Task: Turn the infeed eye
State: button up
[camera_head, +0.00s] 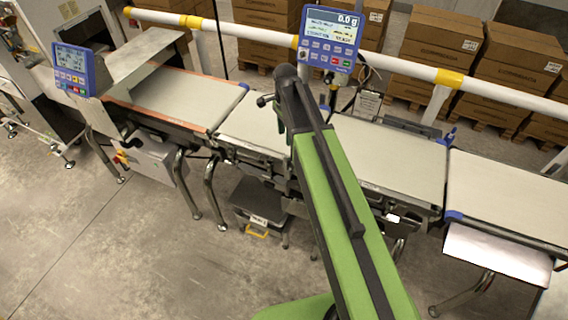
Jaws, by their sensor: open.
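My green and black arm reaches up from the bottom of the picture to the belt line. My gripper (283,98) is at its dark far end, over the belt section left of centre (246,126). It is open, with its fingers mostly hidden by the arm. A small dark fitting with a round knob (264,100) shows just left of the arm's end, above that belt. It may be the infeed eye or part of my gripper; I cannot tell which. Whether anything touches it is hidden.
A blue display (330,38) reading 0.0 g stands behind the arm's end. A second blue panel (82,72) is at left. Belts continue left (185,95) and right (505,195), visibly empty. A white and yellow rail (395,70) and stacked cartons (440,35) lie behind. Floor in front is open.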

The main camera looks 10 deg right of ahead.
aim_at(285, 160)
notch_tip(285, 160, down, 16)
jog(key=b, duration=1.4)
jog(key=shift+r, duration=0.25)
